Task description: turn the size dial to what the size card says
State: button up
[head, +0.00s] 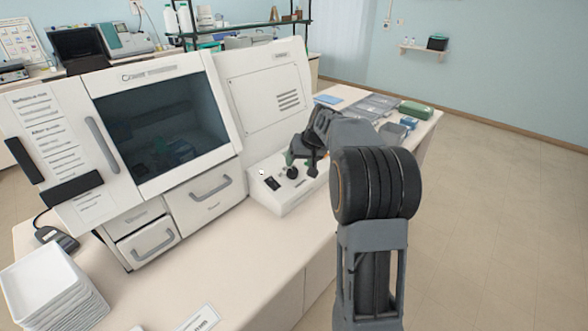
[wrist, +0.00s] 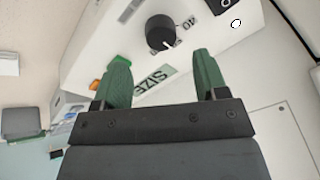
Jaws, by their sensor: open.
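The size dial (wrist: 160,30) is a round black knob with a white pointer mark, on a white sloped panel; it also shows in the head view (head: 291,172).
The large white machine (head: 165,120) with a dark window stands left of the panel. A black switch (head: 271,183) sits left of the dial. Stacked white trays (head: 55,290) stand at front left. Blue and green boxes (head: 415,110) lie behind my arm.

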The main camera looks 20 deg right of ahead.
aim_at(294, 171)
jog(key=shift+p+x, duration=0.35)
jog(key=shift+x, duration=2.6)
jog(key=c, duration=0.9)
